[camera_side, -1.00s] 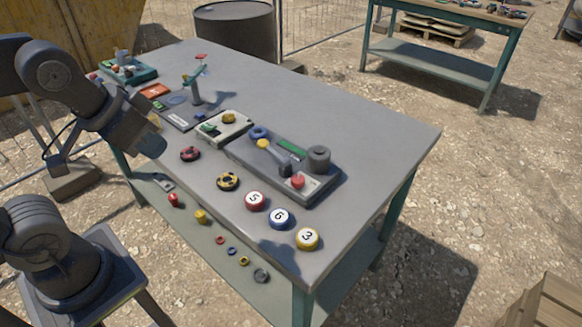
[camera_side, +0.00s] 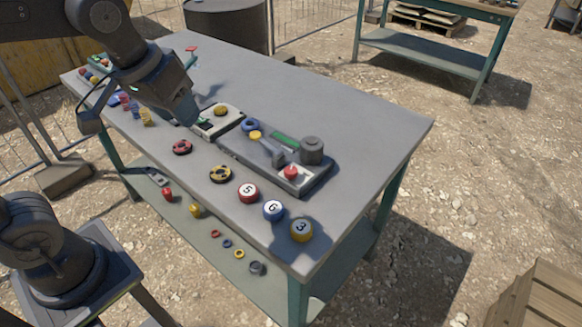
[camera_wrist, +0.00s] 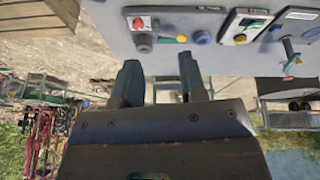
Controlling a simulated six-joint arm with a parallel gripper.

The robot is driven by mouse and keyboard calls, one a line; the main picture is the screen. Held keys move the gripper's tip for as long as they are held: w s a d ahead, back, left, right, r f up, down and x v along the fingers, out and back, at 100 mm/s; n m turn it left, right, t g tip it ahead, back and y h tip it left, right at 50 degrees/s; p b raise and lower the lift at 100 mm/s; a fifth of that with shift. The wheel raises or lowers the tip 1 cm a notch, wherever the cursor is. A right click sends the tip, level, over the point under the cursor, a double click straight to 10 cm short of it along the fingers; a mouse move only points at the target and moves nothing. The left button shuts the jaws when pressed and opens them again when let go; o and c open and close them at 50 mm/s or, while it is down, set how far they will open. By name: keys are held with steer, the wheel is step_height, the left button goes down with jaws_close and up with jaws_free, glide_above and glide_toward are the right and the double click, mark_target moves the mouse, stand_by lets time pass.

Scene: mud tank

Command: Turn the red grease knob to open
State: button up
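A red knob (camera_side: 291,172) sits on the light right end of a long grey panel (camera_side: 318,188); it is the likeliest red grease knob, but I cannot read a label. It also shows in the wrist view (camera_wrist: 138,23), near the top. My gripper (camera_side: 190,118) is over the table, left of the long panel and well apart from the red knob. In the wrist view my gripper's two fingers (camera_wrist: 161,75) are spread with nothing between them. In the side view the fingertips are dark and hard to make out.
The table's back right is clear.

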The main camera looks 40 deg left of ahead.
steer(key=o, duration=0.4)
steer(key=w+d, duration=0.1)
steer(key=w, duration=0.2)
steer(key=w+n+g, duration=0.1)
steer(key=w, duration=0.2)
steer(key=w+d+f+n+g, duration=0.1)
steer(key=w, duration=0.2)
steer(key=shift+w+d+f, duration=0.1)
steer(key=shift+w+d, duration=0.05)
steer(key=shift+d, duration=0.15)
steer(key=shift+c, duration=0.2)
steer(key=n+g, duration=0.2)
steer(key=n, duration=0.2)
glide_toward(291, 171)
step_height(291, 171, down, 9)
steer(key=shift+w+f, duration=0.15)
steer(key=shift+c, duration=0.4)
steer(key=c, duration=0.8)
